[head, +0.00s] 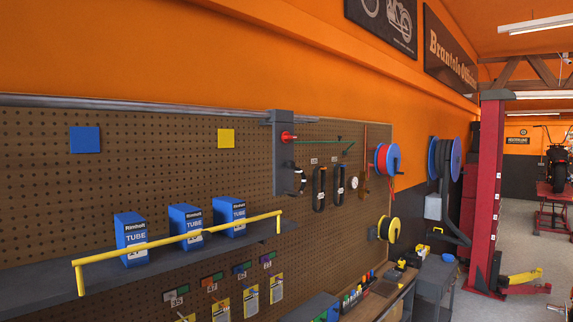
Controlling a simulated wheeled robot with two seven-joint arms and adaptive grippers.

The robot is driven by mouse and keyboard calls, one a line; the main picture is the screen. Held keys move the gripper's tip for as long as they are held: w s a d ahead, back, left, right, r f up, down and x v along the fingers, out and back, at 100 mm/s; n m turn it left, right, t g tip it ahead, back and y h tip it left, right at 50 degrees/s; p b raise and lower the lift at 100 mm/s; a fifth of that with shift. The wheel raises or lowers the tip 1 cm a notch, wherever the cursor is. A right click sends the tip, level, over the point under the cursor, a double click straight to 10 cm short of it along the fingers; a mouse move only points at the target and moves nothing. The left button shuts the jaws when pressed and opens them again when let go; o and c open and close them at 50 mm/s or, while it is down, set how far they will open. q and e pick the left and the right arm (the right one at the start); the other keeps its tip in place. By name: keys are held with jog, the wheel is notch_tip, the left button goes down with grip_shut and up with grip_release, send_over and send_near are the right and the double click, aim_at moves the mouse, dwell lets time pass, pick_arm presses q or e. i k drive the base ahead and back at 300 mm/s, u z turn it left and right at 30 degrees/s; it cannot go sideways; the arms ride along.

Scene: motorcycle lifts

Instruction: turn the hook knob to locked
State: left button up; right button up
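A red knob (288,137) sits on the upper part of a dark grey vertical hook carriage (283,165), which hangs from a metal rail (150,104) along the top of the pegboard. A small dark curved hook (299,180) shows at the carriage's lower right. The knob looks small here, and I cannot tell whether it is at its locked position. Neither of my grippers is in view.
A dark shelf (40,292) with a yellow rail (180,237) and blue tube boxes (131,238) juts out below left of the carriage. Inner tubes (319,188) and hose reels (388,158) hang to its right. Open floor (520,220) lies far right, past a red lift post (486,190).

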aim_at(285, 137)
jog(key=u, duration=0.45)
jog(key=k, duration=0.55)
jog(key=u, duration=0.8)
jog(key=i, duration=0.35)
jog(key=z, duration=0.7)
jog(key=i, duration=0.75)
jog(key=z, duration=0.85)
